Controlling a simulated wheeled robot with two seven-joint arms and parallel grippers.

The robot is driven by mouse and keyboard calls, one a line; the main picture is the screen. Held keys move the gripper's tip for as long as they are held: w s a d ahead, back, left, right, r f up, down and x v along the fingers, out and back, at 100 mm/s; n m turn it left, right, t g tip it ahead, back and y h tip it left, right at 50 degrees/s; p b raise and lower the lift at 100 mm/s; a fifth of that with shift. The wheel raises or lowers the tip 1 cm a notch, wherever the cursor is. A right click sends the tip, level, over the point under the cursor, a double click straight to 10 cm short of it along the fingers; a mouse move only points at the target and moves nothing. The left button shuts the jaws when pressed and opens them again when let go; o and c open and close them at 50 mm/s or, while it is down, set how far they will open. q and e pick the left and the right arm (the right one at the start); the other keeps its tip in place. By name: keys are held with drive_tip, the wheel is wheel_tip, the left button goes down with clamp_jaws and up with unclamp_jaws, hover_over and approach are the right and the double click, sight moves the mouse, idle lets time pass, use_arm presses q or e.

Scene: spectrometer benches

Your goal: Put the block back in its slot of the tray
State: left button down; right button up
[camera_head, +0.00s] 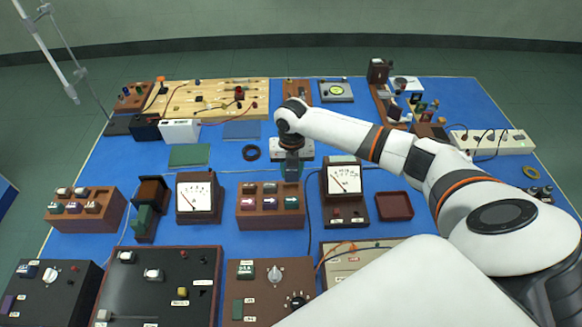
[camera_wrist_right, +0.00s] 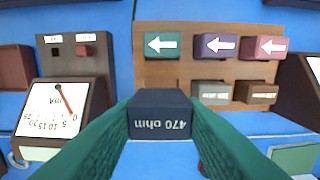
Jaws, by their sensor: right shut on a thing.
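The dark block labelled "470 ohm" (camera_wrist_right: 160,115) is held between the green fingers of my right gripper (camera_head: 291,172). The wooden tray (camera_head: 271,222) stands below and just in front of the gripper in the head view. It also shows in the right wrist view (camera_wrist_right: 190,38). One row holds green, purple and red blocks with white arrows. The other row holds a grey block (camera_wrist_right: 212,93) and a brown block (camera_wrist_right: 256,92). The place beside the grey block is partly hidden behind the held block. My left gripper is not in view.
Meters with white dials stand left (camera_head: 198,198) and right (camera_head: 345,180) of the tray. A second block tray (camera_head: 84,222) stands at the far left. A small empty brown tray (camera_head: 394,206) lies to the right. Dark control boxes (camera_head: 160,285) line the front.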

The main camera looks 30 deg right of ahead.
sight(291, 178)
drive_tip(key=shift+w+f+b, duration=0.2)
drive_tip(key=shift+f+b, duration=0.3)
drive_tip(key=shift+f, duration=0.25)
drive_tip(key=shift+f+b, duration=1.25)
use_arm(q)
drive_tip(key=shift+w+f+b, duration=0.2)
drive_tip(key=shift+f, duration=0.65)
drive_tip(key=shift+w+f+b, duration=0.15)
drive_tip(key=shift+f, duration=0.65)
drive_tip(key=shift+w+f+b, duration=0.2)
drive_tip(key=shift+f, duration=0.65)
use_arm(e)
drive_tip(key=shift+f, duration=1.15)
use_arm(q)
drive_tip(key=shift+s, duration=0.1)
use_arm(e)
drive_tip(key=o, duration=1.1)
drive_tip(key=shift+c, duration=0.2)
drive_tip(key=shift+r, duration=0.1)
